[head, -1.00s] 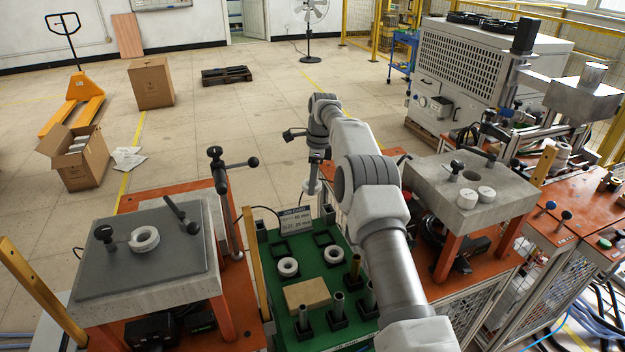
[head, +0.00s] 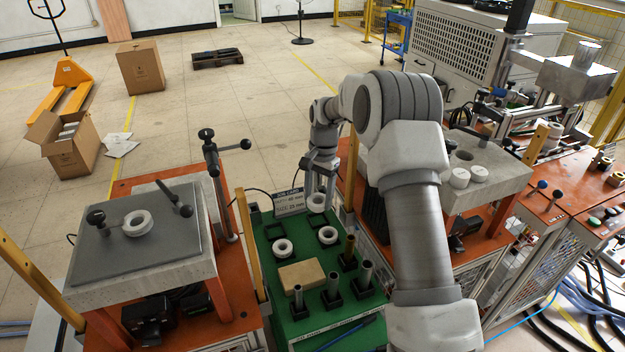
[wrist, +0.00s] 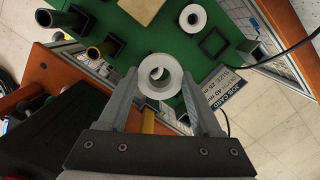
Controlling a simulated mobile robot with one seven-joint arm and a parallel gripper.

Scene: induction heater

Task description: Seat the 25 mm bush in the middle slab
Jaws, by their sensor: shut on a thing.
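My gripper (head: 319,180) is shut on a white ring (head: 317,203) with a round bore. In the wrist view the ring (wrist: 160,77) sits between the fingers, above the far edge of the green tray (head: 262,262). Whether it touches the tray cannot be told. Two similar rings (head: 282,248) (head: 327,235) lie on the tray. A concrete slab (head: 509,172) with a round hole (head: 465,155) stands to the right, partly hidden behind my arm. Two white round pieces (head: 460,178) (head: 479,174) lie on it. A job card (head: 290,202) by the tray reads 25 mm.
The tray also bears a tan block (head: 302,275), several upright tubes (head: 334,288) and empty square holders (head: 275,231). A clamp post (head: 217,185) and a yellow upright bar (head: 248,240) stand between slab and tray.

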